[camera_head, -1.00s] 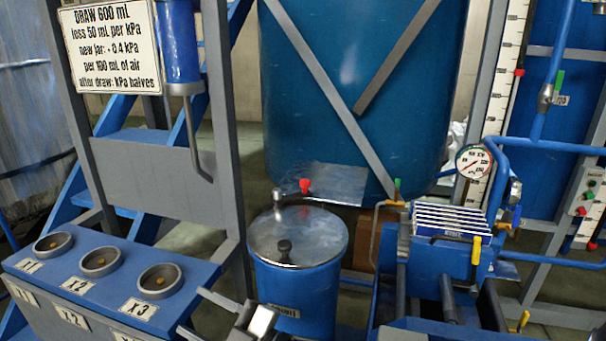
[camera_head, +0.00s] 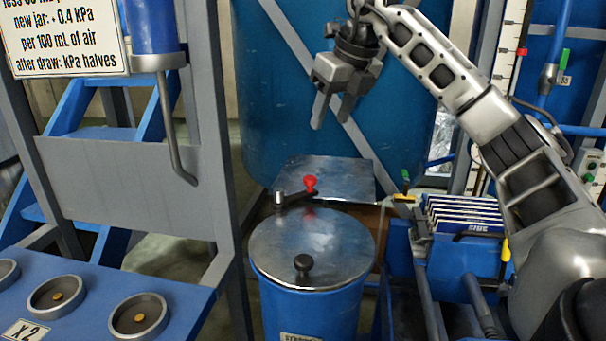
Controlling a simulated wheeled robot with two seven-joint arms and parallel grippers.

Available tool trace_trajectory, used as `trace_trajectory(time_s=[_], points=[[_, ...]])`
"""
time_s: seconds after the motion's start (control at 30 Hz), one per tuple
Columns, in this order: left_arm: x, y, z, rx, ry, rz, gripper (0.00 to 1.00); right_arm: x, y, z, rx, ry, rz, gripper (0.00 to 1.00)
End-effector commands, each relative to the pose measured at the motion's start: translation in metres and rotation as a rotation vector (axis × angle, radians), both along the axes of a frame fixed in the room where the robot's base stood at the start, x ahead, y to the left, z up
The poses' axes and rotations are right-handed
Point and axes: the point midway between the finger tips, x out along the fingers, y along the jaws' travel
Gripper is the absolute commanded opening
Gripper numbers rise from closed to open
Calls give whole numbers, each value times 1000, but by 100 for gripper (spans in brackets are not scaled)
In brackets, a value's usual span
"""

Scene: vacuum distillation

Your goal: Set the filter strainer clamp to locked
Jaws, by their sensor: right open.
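The filter strainer seems to be the blue canister (camera_head: 305,312) with a round metal lid (camera_head: 345,240) and a black knob (camera_head: 303,266) on top; its label is cut off at the bottom edge. Behind the lid, a short dark lever with a red knob (camera_head: 310,183) runs from a metal pivot (camera_head: 278,199); this looks like the clamp. The lever points right from the pivot. My right gripper (camera_head: 331,120) is open and empty, fingers pointing down, above and apart from the red knob. My left gripper is out of view.
A blue plate stack (camera_head: 462,215) with yellow and green handles stands to the right of the canister, partly behind my right arm. A grey post frame and a blue bench with round sockets (camera_head: 140,315) stand at left. A large blue tank (camera_head: 260,100) is behind.

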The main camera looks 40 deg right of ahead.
Motion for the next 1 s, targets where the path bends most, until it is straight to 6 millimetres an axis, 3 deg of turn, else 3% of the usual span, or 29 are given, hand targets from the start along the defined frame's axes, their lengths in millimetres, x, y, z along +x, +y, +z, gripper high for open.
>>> trace_trajectory(time_s=[0.17, 0.7, 1.0], points=[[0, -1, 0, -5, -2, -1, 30, 4, -5, -16, -9, 7, -15, 48], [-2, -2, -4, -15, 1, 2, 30, 47, -7, -118, -7, 6, -9, 48], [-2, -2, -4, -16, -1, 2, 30, 58, -7, -143, -7, 2, -8, 48]])
